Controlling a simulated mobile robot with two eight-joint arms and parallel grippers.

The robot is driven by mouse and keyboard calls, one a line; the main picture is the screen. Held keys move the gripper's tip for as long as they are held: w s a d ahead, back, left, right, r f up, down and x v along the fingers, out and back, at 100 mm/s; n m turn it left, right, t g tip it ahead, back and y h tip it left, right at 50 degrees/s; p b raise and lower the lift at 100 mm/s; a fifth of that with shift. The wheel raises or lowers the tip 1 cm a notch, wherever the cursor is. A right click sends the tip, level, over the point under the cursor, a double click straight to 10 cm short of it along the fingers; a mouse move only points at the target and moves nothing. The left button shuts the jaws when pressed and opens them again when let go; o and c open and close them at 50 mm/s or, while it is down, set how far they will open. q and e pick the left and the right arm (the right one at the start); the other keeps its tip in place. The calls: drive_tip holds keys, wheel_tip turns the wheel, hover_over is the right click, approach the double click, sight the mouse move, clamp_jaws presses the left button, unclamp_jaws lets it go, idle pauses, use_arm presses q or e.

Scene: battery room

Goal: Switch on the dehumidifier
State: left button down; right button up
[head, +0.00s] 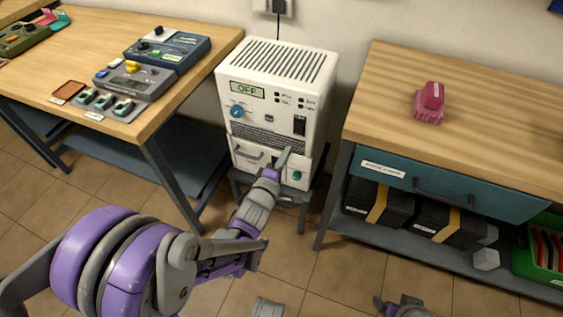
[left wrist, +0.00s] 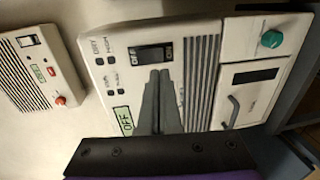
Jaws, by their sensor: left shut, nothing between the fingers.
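The white dehumidifier (head: 322,75) stands on a low stand between two benches. Its display (head: 247,91) reads OFF. A blue knob (head: 237,112) is below the display, and a black rocker switch (head: 299,125) is at the right of the front. My left gripper (head: 286,154) is shut and empty in front of the unit, below the switch in the picture. In the left wrist view, the closed fingertips (left wrist: 159,72) lie at the near edge of the rocker switch (left wrist: 152,53). I cannot tell whether they touch it. The right gripper's fingers do not show.
The left bench (head: 200,24) holds control boxes and small devices. The right bench (head: 480,95) holds a pink object (head: 428,103), above a blue drawer (head: 460,192). A teal knob (left wrist: 271,39) and handle (left wrist: 233,108) are low on the dehumidifier.

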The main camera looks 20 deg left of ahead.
sight(299, 132)
use_arm(q)
drive_tip(key=w, duration=0.5)
drive_tip(key=w+f+b, duration=0.1)
drive_tip(key=w, duration=0.2)
drive_tip(key=shift+d, duration=0.15)
drive_tip(key=shift+w+f, duration=0.1)
drive_tip(key=shift+w, duration=0.15)
